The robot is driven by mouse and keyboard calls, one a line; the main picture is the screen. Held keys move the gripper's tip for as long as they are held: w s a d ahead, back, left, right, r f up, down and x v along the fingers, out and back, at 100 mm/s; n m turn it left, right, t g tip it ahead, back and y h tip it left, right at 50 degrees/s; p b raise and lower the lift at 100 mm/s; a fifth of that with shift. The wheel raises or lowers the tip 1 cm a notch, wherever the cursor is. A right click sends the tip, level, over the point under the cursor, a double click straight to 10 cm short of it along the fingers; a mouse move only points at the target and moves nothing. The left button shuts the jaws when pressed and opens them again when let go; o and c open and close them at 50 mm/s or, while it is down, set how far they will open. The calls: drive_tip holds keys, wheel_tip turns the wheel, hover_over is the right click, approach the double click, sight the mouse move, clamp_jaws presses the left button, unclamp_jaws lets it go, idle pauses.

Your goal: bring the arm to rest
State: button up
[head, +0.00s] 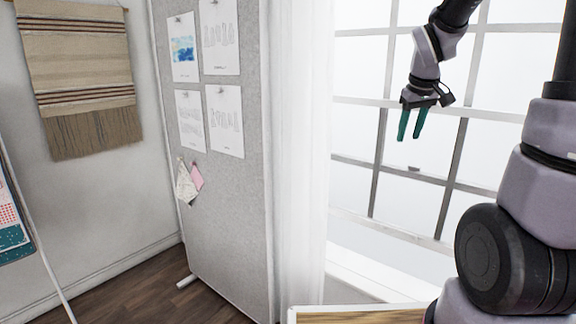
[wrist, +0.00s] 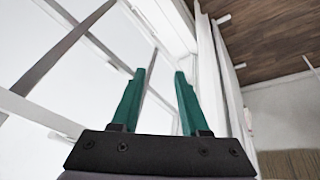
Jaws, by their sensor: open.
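My gripper (head: 411,137) hangs at the upper right of the head view, in front of the window (head: 385,180), with its green fingers pointing down. The fingers are apart and nothing is between them. In the wrist view my gripper (wrist: 160,75) also shows both green fingers spread, with window bars and the sill area behind them. The forearm comes in from the top of the head view, and my thicker arm links stand at the right edge.
A grey pinboard (head: 228,225) with pinned papers stands left of a white curtain (head: 300,160). A woven hanging (head: 80,75) is on the left wall. A wood-topped surface (head: 355,316) shows at the bottom edge.

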drive_tip(key=s+a+r+m+t+y, duration=0.1)
drive_tip(key=s+a+r+m, duration=0.2)
drive_tip(key=s, duration=0.6)
drive_tip(key=s+a+r+m+t+y, duration=0.1)
drive_tip(key=s+a+r+m, duration=0.2)
drive_tip(key=s+r, duration=0.3)
drive_tip(key=shift+s+a+t+y, duration=0.35)
drive_tip(key=shift+s+a, duration=0.25)
drive_tip(key=shift+s, duration=1.2)
